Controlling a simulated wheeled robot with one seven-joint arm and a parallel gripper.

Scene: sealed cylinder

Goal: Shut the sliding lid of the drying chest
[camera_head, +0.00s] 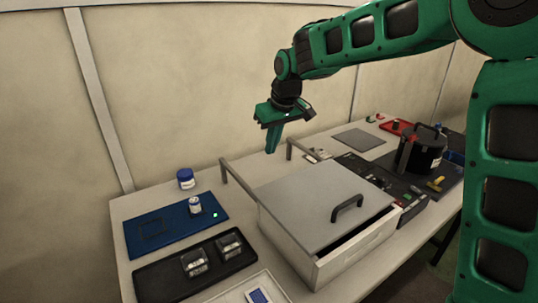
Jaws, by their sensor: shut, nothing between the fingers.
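The drying chest (345,264) is a white box on the bench, right of the picture's middle. Its flat grey sliding lid (308,200) covers most of the top and carries a black bar handle (347,207) near the front edge. A dark gap shows between the lid's front edge and the chest's front wall. Two grey rails stick out behind the chest. My green gripper (271,150) is shut and empty. It points down above the back of the chest, apart from the lid and handle.
A blue mat with a small white jar (194,205) and a black tray (150,280) with clear boxes lie to the left. A blue-lidded jar (185,178) stands behind. A black pot (424,150) and dark panel crowd the right. Air above the lid is clear.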

